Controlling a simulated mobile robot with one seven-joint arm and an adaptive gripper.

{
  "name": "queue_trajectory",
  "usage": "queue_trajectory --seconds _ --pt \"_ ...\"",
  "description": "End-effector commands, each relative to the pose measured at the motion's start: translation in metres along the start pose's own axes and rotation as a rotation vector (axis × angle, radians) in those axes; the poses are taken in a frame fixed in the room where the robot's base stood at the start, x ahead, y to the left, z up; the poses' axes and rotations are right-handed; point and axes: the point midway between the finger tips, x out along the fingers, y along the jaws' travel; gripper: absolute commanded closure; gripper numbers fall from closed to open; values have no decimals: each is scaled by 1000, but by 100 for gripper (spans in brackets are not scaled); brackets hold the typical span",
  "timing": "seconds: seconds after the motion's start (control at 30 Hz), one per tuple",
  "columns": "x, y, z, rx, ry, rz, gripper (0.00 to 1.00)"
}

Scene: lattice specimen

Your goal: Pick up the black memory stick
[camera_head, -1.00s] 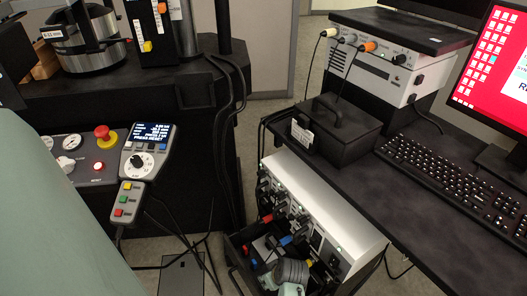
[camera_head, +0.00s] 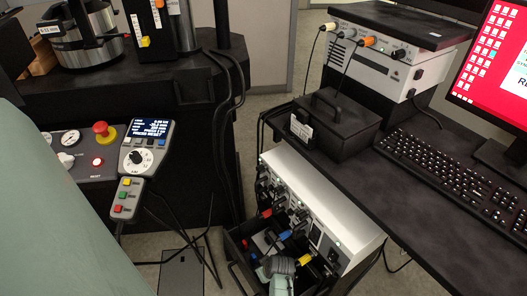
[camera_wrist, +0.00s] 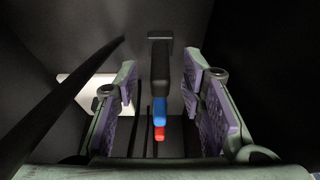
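In the wrist view, a dark, stick-like piece (camera_wrist: 160,62) with a wider far end lies between the fingers of my gripper (camera_wrist: 161,75). It may be the black memory stick, but I cannot be sure. A blue piece (camera_wrist: 159,106) and a red piece (camera_wrist: 159,132) are in line with it, nearer the palm. The fingers are open, with a visible gap on each side of the dark piece. In the head view, my gripper (camera_head: 279,268) is over the black open bin below the desk; its fingertips are hidden and no memory stick can be made out.
The black bin (camera_head: 238,254) has red, blue and yellow parts in or above it. A white unit with cables (camera_head: 345,218) stands close on its right. The desk (camera_head: 420,215) overhangs to the right, and loose cables hang on the left. In the wrist view, a dark bar (camera_wrist: 62,100) crosses left.

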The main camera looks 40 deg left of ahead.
Motion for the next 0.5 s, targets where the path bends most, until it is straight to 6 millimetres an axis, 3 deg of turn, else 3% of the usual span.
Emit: queue_trajectory --seconds 0.07,0.5 --pt "0 0 0 0 0 0 63" --pt "0 0 0 0 0 0 93"
